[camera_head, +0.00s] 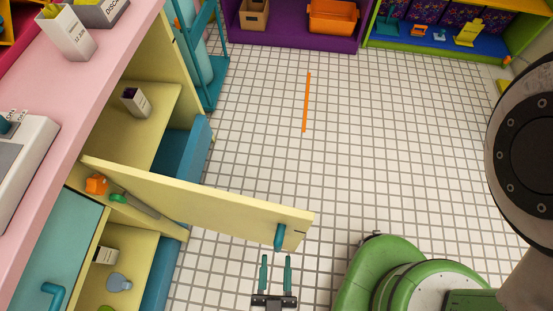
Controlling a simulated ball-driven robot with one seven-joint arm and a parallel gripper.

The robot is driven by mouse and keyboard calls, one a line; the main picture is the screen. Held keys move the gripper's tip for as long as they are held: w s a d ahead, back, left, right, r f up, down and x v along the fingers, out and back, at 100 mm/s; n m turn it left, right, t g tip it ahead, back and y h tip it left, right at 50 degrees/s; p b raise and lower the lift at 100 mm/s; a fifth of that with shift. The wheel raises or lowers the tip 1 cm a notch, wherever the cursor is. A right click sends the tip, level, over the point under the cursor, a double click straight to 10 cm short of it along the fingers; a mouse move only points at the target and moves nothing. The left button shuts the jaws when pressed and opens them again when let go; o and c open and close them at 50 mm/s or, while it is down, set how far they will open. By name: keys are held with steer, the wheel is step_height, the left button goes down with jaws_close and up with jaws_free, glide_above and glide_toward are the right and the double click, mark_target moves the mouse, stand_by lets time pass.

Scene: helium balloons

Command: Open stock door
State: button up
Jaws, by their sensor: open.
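The yellow stock door (195,200) stands swung out from the pink-topped counter, over the tiled floor. Its teal handle (279,236) sits near the free end of the door. My gripper (275,263) is at the bottom centre, with two teal fingers apart and nothing between them. The fingers point toward the door's free end, just below the handle in the picture. I cannot tell whether they touch the door. The yellow cabinet (155,125) behind the door shows an open inside with a small box (135,102) on a shelf.
The pink counter (95,85) runs along the left. A teal door (55,255) with a handle is at lower left. Purple shelving (285,38) and a green-edged shelf (430,55) stand at the back. An orange strip (307,102) lies on the otherwise clear middle floor.

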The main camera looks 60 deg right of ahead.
steer(key=b+v, duration=0.1)
steer(key=v, duration=0.5)
stand_by(0.5)
